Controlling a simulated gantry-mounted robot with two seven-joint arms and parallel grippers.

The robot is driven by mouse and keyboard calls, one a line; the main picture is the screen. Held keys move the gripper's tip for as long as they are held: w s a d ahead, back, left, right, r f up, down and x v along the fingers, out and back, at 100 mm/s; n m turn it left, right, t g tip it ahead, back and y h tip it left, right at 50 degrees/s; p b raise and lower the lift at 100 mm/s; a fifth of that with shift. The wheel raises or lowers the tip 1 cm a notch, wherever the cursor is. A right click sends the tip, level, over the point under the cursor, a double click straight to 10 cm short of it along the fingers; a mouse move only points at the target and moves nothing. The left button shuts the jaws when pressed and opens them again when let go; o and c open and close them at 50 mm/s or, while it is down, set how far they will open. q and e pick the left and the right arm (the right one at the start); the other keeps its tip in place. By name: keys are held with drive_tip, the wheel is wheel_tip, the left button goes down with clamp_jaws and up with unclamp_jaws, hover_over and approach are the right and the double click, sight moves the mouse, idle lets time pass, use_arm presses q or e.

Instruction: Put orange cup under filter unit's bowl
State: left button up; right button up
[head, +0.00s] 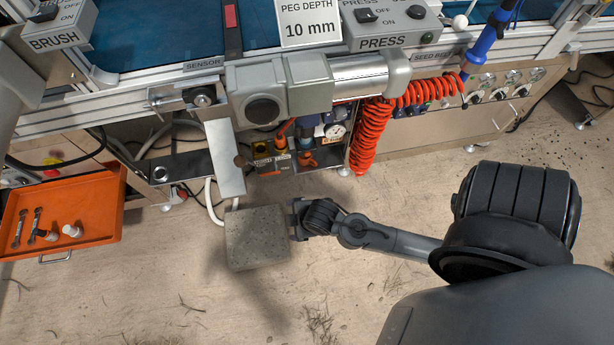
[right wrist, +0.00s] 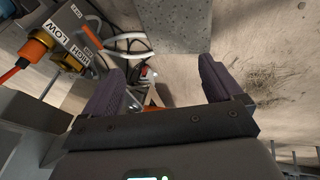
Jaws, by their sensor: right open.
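My right gripper (head: 298,219) is low over the floor, beside the right edge of a grey stone-like slab. In the right wrist view its two dark fingers (right wrist: 158,90) are apart, with nothing clearly held. A small orange patch (right wrist: 155,97) shows beyond and between the fingers; I cannot tell whether it is the orange cup. Under the machine, a cluster of fittings (head: 283,160) with yellow, orange and blue parts stands above and left of the gripper. The filter unit and its bowl seem to be among them, but the bowl is not distinct. My left gripper is out of view.
The grey slab (head: 257,238) also shows in the right wrist view (right wrist: 175,25). A red coiled hose (head: 368,135) hangs from the machine. White tubing (head: 212,200) runs down near the slab. An orange tray (head: 100,225) with small tools is at left. The floor below is mostly clear.

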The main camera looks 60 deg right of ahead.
drive_tip(key=s+a+r+m+g, duration=0.1)
drive_tip(key=s+a+r+m, duration=0.1)
drive_tip(key=s+r+m, duration=0.3)
wheel_tip(320, 180, up, 4)
drive_tip(key=shift+s+r+m+g+y, duration=0.2)
drive_tip(key=shift+m+g+y, duration=0.1)
drive_tip(key=shift+m, duration=0.2)
wheel_tip(320, 180, up, 66)
drive_tip(key=p, duration=6.6)
